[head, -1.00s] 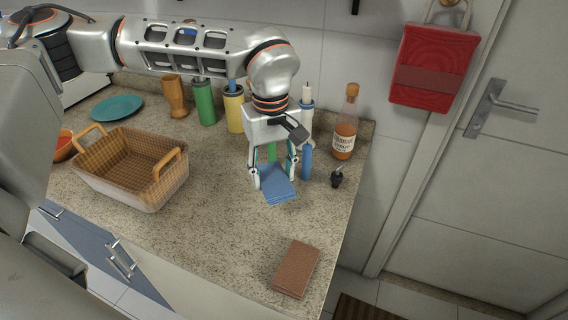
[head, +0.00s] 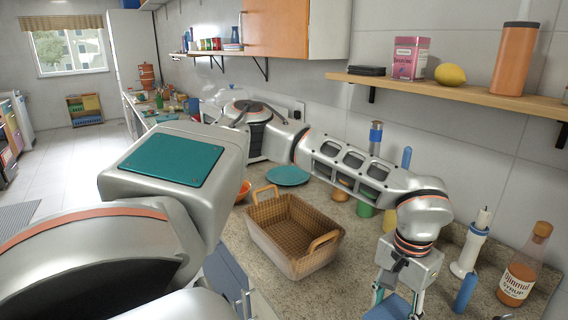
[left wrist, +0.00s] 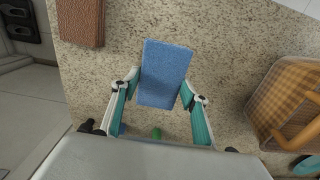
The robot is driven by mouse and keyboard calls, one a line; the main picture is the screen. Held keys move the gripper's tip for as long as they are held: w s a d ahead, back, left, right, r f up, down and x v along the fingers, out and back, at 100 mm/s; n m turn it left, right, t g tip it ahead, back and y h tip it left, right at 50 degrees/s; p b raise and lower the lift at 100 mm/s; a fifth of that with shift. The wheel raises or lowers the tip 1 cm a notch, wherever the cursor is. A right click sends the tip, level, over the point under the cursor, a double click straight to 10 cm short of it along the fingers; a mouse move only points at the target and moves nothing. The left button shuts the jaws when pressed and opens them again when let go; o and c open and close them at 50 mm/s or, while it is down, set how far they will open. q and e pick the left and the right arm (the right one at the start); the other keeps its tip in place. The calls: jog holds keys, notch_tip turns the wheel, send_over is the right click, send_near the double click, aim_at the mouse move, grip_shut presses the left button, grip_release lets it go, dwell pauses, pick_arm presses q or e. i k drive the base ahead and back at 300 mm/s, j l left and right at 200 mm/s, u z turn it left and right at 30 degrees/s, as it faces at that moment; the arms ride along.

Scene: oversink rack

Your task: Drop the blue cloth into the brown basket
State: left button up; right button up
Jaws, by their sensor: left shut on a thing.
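The blue cloth (head: 392,308) is at the bottom edge of the head view, partly cut off. In the left wrist view the cloth (left wrist: 165,72) is a flat blue rectangle between the fingers. My left gripper (head: 398,300) is shut on it, fingers pointing down; the left wrist view shows both fingers (left wrist: 161,83) at its sides. I cannot tell its height above the counter. The brown woven basket (head: 274,248), with two tan handles, stands on the counter left of the gripper in the head view. The basket (left wrist: 262,108) is at the right of the left wrist view. My right gripper is not in view.
A syrup bottle (head: 517,277), a white holder (head: 469,250) and a blue cylinder (head: 465,294) stand right of the gripper. Green (head: 364,210) and yellow (head: 388,219) containers stand behind. A brown block (left wrist: 82,22) lies on the counter (left wrist: 225,50). A teal plate (head: 287,175) is behind the basket.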

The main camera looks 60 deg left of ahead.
aim_at(286, 243)
jog(key=k+j, duration=0.65)
jog(key=j, duration=0.3)
jog(key=k+j, duration=0.1)
jog(key=j, duration=0.3)
jog(key=u, duration=0.05)
